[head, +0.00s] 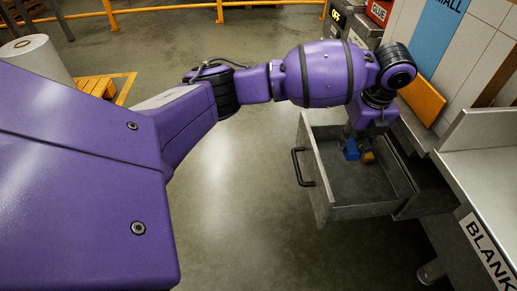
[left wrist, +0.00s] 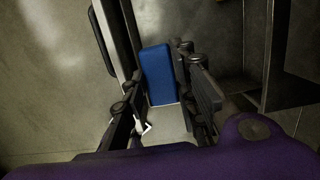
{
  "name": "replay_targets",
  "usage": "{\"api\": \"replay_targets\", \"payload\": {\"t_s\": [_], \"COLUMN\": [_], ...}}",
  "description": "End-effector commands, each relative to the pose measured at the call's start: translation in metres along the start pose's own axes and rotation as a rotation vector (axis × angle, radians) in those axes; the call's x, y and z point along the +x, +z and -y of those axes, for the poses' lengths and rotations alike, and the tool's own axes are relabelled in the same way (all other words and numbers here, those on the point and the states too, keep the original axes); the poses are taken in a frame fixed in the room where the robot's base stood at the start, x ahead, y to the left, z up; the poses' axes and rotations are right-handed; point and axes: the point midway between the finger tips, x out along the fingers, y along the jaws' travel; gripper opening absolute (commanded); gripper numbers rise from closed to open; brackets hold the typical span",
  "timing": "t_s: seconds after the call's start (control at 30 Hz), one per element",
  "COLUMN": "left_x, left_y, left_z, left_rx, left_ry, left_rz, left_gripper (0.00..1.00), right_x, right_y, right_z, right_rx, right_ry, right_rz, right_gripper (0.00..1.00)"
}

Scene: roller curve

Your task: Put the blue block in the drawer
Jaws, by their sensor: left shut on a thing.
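The blue block (head: 351,153) is held low at the open grey drawer (head: 316,170). My left gripper (head: 358,143) points down over the drawer's inside, near its far side, and is shut on the block. In the left wrist view the blue block (left wrist: 160,75) stands between the two dark fingers. The drawer's front wall and handle show left of it there. I cannot tell whether the block touches the drawer floor. My right gripper is not in view.
A small orange-yellow thing (head: 368,157) shows beside the block. The drawer has a black handle (head: 301,167). A metal bench (head: 482,165) with a BLANK label stands on the right. Dark bins (head: 340,18) stand behind. The drawer's near half looks empty.

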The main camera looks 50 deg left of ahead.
Motion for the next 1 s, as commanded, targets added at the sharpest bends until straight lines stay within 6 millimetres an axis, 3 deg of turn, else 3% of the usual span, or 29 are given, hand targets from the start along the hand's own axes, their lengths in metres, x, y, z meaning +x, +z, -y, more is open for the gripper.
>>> {"api": "replay_targets", "payload": {"t_s": [0.1,0.6,0.87,1.0], "left_x": [-0.001,0.115,0.133,0.154], "left_y": [-0.001,-0.018,-0.02,-0.024], "left_z": [0.026,0.018,0.019,0.018], "left_rx": [0.002,0.0,0.0,0.0], "left_ry": [-0.004,0.004,0.002,0.004], "left_rz": [0.0,-0.001,0.0,-0.001], "left_gripper": [0.0,0.0,0.0,0.0], "right_x": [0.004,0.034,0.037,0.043], "right_y": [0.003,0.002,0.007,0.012], "right_z": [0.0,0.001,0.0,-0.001], "right_rx": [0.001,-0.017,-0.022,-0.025], "right_ry": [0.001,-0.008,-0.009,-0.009], "right_rz": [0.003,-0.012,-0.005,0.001], "right_gripper": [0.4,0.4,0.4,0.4]}}
